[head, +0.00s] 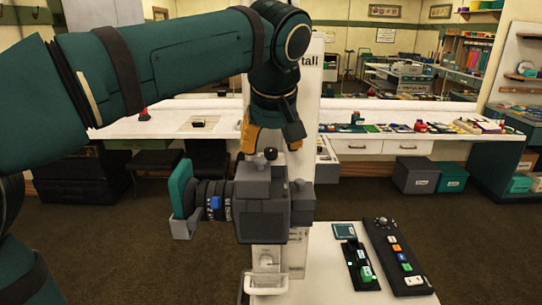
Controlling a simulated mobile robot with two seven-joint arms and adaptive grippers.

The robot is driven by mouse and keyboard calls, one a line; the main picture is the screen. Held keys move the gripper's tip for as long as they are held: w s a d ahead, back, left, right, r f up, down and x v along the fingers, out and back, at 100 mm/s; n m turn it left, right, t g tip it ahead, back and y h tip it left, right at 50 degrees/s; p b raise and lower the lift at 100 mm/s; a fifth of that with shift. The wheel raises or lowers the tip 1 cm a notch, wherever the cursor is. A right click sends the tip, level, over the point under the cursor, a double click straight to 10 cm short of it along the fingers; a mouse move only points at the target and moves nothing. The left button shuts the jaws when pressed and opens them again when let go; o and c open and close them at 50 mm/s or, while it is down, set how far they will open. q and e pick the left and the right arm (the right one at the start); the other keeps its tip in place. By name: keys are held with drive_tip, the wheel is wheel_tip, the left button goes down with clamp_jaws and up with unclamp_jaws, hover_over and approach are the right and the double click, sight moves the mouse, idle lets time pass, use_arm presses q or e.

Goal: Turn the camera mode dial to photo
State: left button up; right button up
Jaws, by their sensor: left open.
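A dark grey camera (262,207) stands on a pale stand (268,262) near the middle of the head view. Its lens (213,200) points left, with a teal piece (180,188) at the front. A small black knob (270,153) sticks up on its top; I cannot tell whether it is the mode dial, and no mode marking is readable. My left gripper (271,147) is open, pointing down just above the camera's top, its fingertips around or just behind the knob. I cannot tell whether it touches. My right gripper is not in view.
A white surface (325,285) right of the camera holds a black control panel (398,256) with coloured buttons and a smaller black device (359,265). Behind, a long white counter (340,145) carries small items. Grey and teal boxes (416,175) stand on the floor.

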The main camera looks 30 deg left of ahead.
use_arm(q)
drive_tip(key=shift+x, duration=1.05)
clamp_jaws()
drive_tip(key=shift+m, duration=0.4)
drive_tip(key=m+h, duration=0.1)
drive_tip(key=m, duration=0.1)
drive_tip(key=m+p, duration=0.1)
drive_tip(key=m, duration=0.1)
drive_tip(key=shift+a+r+m+t+h, duration=0.1)
drive_tip(key=shift+m+t+h, duration=0.2)
drive_tip(key=shift+t+h, duration=0.1)
drive_tip(key=m+h+p, duration=0.1)
drive_tip(key=m, duration=0.1)
drive_tip(key=m+p, duration=0.1)
drive_tip(key=m, duration=0.1)
drive_tip(key=shift+a+m+h, duration=0.1)
drive_tip(key=shift+m+h, duration=0.3)
